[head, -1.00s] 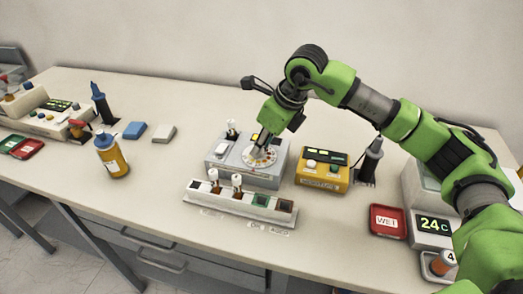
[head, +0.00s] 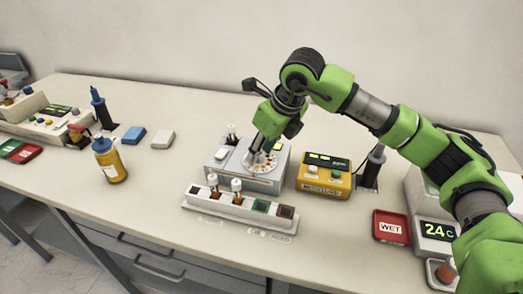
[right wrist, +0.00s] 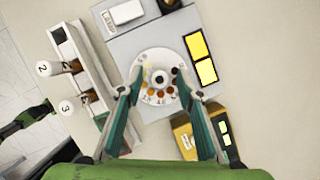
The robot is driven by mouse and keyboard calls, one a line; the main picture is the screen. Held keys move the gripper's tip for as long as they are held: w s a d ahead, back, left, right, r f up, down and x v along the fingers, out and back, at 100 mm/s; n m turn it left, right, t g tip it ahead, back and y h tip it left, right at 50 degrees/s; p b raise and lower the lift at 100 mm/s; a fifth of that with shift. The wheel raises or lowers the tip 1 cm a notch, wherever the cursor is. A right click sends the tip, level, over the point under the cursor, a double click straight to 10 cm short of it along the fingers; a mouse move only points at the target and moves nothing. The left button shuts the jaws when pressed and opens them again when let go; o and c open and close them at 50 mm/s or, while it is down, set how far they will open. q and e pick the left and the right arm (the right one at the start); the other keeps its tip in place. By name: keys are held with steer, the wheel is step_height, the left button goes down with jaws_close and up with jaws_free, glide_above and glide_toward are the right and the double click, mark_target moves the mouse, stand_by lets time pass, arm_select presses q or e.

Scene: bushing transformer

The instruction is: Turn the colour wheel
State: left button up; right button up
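The colour wheel (right wrist: 153,63) is a white disc with a dark hub and a ring of brown, orange and pale spots. It sits on a grey device (right wrist: 123,48), which also shows in the head view (head: 222,167). My right gripper (head: 256,160) reaches down to the wheel. In the right wrist view my right gripper (right wrist: 163,93) is open, one finger on each side of the wheel's near part. I cannot tell whether the fingers touch the disc. The fingers and arm partly hide the wheel in the head view. My left gripper does not show clearly in any view.
A white rack (head: 234,208) with capped vials stands in front. A yellow meter (head: 325,180) is close on the right, with a black probe stand (head: 373,168) beyond. An amber bottle (head: 110,162) stands left, with clear bench between.

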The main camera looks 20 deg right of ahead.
stand_by(0.3)
steer(key=v, duration=1.2)
